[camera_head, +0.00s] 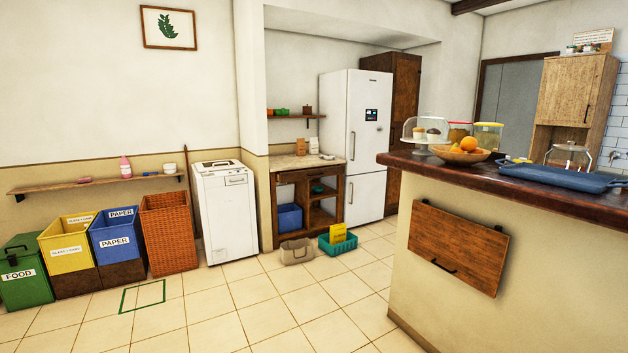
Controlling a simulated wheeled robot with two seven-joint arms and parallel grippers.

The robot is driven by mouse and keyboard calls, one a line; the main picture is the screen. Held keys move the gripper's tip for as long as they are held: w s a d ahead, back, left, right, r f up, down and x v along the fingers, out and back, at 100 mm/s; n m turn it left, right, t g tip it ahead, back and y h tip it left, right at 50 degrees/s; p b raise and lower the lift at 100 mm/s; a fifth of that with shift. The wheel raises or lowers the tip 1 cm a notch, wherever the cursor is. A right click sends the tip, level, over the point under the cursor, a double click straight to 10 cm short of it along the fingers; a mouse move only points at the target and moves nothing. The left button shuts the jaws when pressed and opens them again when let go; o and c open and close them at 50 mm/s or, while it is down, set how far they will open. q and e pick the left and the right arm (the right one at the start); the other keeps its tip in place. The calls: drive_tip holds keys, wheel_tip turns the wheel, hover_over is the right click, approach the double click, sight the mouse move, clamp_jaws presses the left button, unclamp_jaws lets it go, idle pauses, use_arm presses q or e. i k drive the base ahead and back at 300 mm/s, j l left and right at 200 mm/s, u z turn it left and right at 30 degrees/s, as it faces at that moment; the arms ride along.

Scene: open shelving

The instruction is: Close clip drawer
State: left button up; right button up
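Neither of my grippers is in view. I cannot tell which thing is the clip drawer. A wooden panel (459,240) with a dark handle near its lower edge is set on the side of the counter at right, hanging nearly flat against the wall below the countertop. An open wooden shelf unit (326,213) stands left of the fridge; no pulled-out drawer shows in it. A blue bin (290,217) sits in its lower left opening.
The counter (416,166) fills the right side, with a fruit bowl (459,157) and a blue tray (560,178) on top. A green crate (337,243) and a beige basket (297,251) stand on the floor. Several bins and a white appliance (223,212) line the left wall. The tiled floor between is clear.

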sight(297, 175)
drive_tip(key=i, duration=2.4)
drive_tip(key=i+j+u, duration=0.25)
drive_tip(key=i, duration=0.7)
drive_tip(key=i+l+u, duration=0.15)
drive_tip(key=i+u, duration=0.15)
drive_tip(key=i, duration=0.6)
